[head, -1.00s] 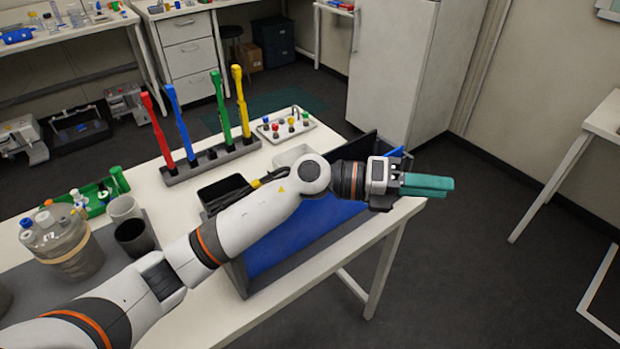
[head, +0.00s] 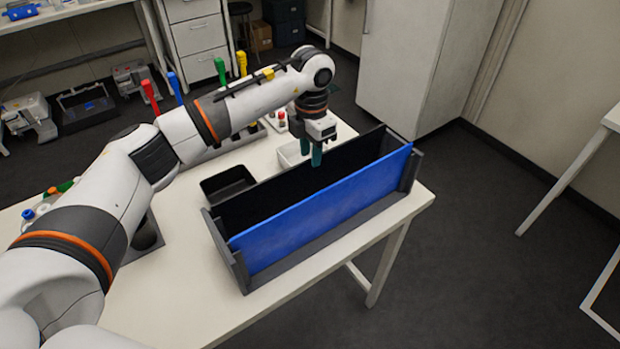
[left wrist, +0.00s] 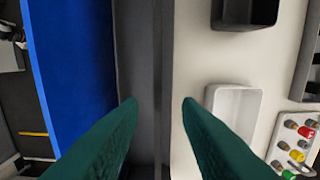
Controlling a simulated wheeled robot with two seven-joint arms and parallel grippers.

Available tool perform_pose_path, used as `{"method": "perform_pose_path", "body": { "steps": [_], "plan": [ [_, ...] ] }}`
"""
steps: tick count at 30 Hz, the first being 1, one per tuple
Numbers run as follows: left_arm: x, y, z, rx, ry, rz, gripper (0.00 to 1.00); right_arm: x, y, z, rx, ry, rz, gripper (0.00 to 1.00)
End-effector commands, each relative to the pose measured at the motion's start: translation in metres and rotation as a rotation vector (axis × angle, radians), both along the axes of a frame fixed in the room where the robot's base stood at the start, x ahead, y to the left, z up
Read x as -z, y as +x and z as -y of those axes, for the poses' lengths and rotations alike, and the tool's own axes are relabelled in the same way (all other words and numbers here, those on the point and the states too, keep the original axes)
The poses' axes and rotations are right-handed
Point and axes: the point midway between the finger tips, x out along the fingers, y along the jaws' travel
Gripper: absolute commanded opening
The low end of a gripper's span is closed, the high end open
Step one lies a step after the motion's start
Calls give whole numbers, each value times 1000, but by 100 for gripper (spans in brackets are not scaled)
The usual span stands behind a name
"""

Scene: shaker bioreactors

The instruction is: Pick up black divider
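The black divider (head: 268,194) stands upright along the back of a grey rack (head: 236,262) on the white table, behind the blue divider (head: 325,212). My left gripper (head: 310,160) points down at the divider's upper edge, around its middle. In the left wrist view the two green fingers (left wrist: 160,104) are apart with nothing clamped between them. A dark upright strip (left wrist: 164,60) runs between the fingertips; I cannot tell whether it is the divider's edge or the rack. The blue divider (left wrist: 68,70) lies left of it. My right gripper is not in view.
A black tray (head: 228,184) and a white tray (head: 291,154) stand behind the rack, close to my left gripper. Colored-handled tools (head: 149,92) stand farther back, partly behind my arm. The table's right and front edges are close to the rack.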

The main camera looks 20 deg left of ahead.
Motion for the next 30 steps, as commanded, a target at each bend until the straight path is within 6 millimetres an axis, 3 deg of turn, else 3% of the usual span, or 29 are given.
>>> {"method": "perform_pose_path", "body": {
  "steps": [7,15,23,30],
  "plan": [
    [18,0,2,2,-3,-3,31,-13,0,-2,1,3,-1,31],
    [56,1,3,1,-4,0,31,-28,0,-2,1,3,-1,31],
    [61,2,3,2,-3,1,31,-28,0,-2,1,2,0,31],
    [61,2,3,2,-3,1,0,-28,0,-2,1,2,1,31]
  ]
}}
